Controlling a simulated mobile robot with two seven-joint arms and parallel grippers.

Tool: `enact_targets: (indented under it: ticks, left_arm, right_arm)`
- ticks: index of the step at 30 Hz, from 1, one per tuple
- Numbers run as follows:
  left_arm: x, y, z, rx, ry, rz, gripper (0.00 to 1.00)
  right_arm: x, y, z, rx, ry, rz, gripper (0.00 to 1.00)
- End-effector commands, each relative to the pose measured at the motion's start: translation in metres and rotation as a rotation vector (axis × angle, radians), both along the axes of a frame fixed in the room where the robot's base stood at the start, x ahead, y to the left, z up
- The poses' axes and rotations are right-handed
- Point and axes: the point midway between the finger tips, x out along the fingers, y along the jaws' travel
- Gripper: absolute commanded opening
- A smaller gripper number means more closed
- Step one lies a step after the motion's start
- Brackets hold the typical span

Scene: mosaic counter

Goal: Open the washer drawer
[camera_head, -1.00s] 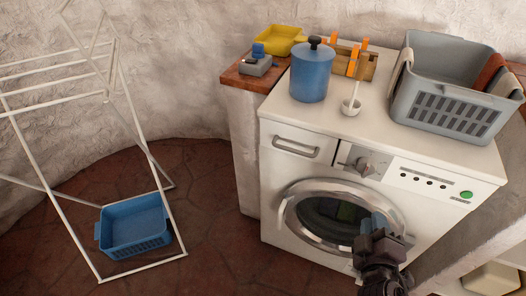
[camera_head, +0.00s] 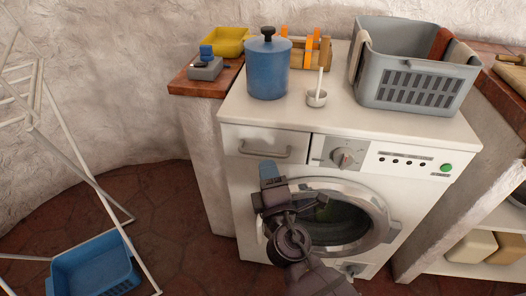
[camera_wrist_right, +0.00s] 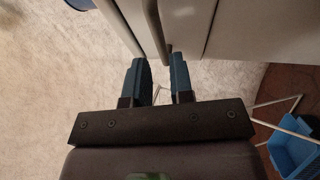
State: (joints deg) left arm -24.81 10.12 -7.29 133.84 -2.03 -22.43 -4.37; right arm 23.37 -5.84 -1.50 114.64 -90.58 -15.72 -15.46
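The washer drawer (camera_head: 252,138) is at the upper left of the white washing machine's front and looks shut. Its grey bar handle (camera_head: 264,153) runs across the drawer front. My right gripper (camera_head: 268,172) is just below the handle in the head view, in front of the machine. In the right wrist view my right gripper (camera_wrist_right: 160,75) has its two blue fingers apart with nothing between the pads. The handle (camera_wrist_right: 157,32) shows there just ahead of the gap between the fingertips; contact cannot be told. My left gripper is not in view.
The round washer door (camera_head: 340,215) is below, partly behind my right arm. A drying rack (camera_head: 85,170) and blue basket (camera_head: 95,265) are left.

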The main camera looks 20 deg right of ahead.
Motion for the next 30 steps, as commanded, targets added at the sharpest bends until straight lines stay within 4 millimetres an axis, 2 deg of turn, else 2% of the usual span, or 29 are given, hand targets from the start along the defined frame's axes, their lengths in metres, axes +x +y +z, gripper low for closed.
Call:
enact_targets:
  ticks: [1,9,15,23,27,30]
  left_arm:
    - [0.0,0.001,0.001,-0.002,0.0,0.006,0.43]
    - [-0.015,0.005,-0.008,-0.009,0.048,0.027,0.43]
    - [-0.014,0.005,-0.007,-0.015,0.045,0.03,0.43]
    - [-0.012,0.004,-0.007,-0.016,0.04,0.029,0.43]
    - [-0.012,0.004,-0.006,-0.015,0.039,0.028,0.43]
    - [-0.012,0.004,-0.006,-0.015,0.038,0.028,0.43]
  right_arm:
    - [0.01,-0.001,0.008,-0.001,-0.009,0.001,0.22]
    - [0.044,-0.008,0.009,-0.001,-0.002,0.0,0.22]
    - [0.052,-0.011,0.009,0.0,0.002,0.0,0.22]
    - [0.053,-0.011,0.008,0.0,0.002,0.0,0.22]
    - [0.053,-0.011,0.008,0.0,0.002,0.0,0.02]
    - [0.053,-0.011,0.008,0.0,0.002,0.0,0.0]
